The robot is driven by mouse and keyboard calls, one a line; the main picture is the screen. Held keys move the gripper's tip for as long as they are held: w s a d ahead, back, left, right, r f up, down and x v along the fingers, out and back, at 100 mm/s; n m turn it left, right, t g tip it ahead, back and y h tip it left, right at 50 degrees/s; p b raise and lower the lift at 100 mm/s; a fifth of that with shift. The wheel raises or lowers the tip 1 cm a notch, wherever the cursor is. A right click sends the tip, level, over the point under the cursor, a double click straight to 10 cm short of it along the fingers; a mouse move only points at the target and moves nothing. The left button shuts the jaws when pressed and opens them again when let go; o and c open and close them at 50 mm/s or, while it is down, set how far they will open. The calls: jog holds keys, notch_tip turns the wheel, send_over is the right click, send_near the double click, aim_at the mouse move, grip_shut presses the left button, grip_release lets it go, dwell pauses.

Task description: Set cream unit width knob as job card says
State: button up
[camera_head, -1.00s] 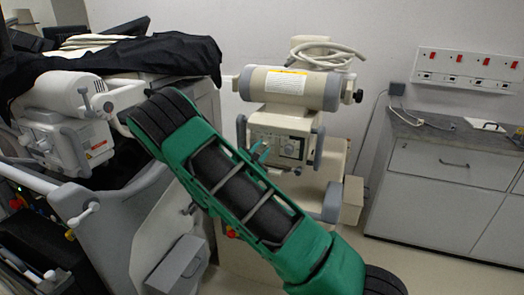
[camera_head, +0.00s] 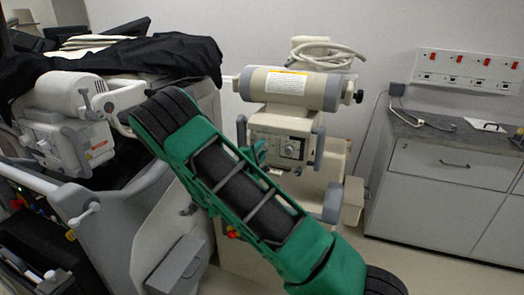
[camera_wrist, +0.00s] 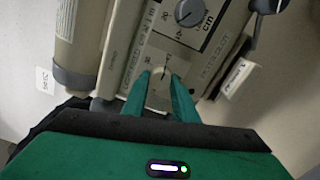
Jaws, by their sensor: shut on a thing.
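The cream unit (camera_head: 258,122) stands against the back wall in the head view, its control panel facing me. My gripper (camera_head: 262,153) is at the left part of that panel, partly behind my green arm. In the wrist view, my gripper (camera_wrist: 162,84) has its two green fingers around a small dial knob (camera_wrist: 162,71), which they grip from both sides. A scale surrounds this knob, but its setting is too blurred to read. A second dark knob (camera_wrist: 187,13) with a pointer sits on a dial marked "cm", free of the fingers. I cannot make out any job card text.
A second, similar unit (camera_head: 62,140) under a black cover (camera_head: 160,58) stands at the left. A grey-topped counter (camera_head: 455,140) with a white sheet (camera_head: 486,125) on it is at the right. A white tag (camera_wrist: 238,78) hangs beside the panel.

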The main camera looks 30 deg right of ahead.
jog(key=shift+a+f, duration=0.25)
jog(key=shift+f, duration=0.05)
jog(key=o, duration=1)
jog(key=shift+o, duration=0.2)
jog(key=shift+d+r, duration=0.1)
jog(key=shift+r, duration=0.05)
jog(key=v, duration=1)
jog(key=shift+s+a, duration=0.2)
jog(key=shift+a, duration=0.15)
